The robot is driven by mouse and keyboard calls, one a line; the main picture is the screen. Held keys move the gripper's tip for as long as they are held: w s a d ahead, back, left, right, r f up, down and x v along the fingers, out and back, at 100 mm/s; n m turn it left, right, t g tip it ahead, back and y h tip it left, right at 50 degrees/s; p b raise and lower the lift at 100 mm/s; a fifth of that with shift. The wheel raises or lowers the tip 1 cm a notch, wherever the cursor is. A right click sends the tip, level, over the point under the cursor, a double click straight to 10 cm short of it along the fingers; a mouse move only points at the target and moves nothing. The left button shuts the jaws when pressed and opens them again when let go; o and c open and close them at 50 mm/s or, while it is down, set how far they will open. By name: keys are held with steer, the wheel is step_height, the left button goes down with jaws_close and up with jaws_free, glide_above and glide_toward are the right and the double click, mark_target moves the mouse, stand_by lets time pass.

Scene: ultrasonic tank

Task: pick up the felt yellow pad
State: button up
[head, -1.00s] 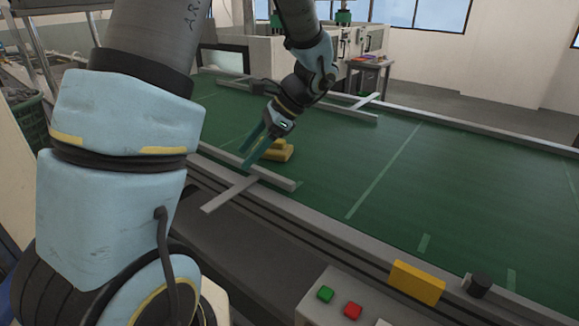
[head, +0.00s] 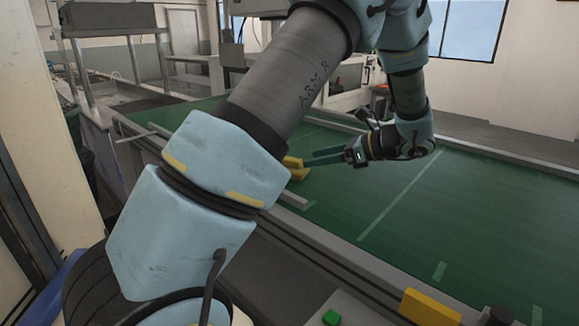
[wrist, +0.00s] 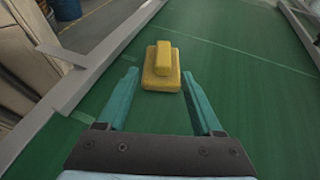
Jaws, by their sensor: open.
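The felt yellow pad (head: 297,172) lies on the green belt, partly hidden behind my arm in the head view. In the wrist view the pad (wrist: 162,68) shows whole: a wider base with a smaller raised block on top. My gripper (head: 309,157) is open and reaches toward the pad from the right, low over the belt. In the wrist view its two teal fingers (wrist: 159,84) point at the pad, which lies centred ahead of the gap between them. Nothing is held.
The green belt (head: 400,210) is clear to the right of the pad. A metal rail with a crossbar (wrist: 62,92) runs left of the pad. A yellow block (head: 430,307) sits on the near edge.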

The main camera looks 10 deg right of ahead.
steer(key=shift+x, duration=0.9)
steer(key=p+x, duration=0.2)
steer(key=x, duration=0.1)
steer(key=r+x, duration=0.1)
steer(key=x, duration=0.1)
steer(key=shift+w+p, duration=0.25)
steer(key=shift+p, duration=0.15)
steer(key=shift+w+a+f, duration=0.15)
steer(key=shift+a+f, duration=0.05)
steer(key=shift+f, duration=0.1)
jaws_close()
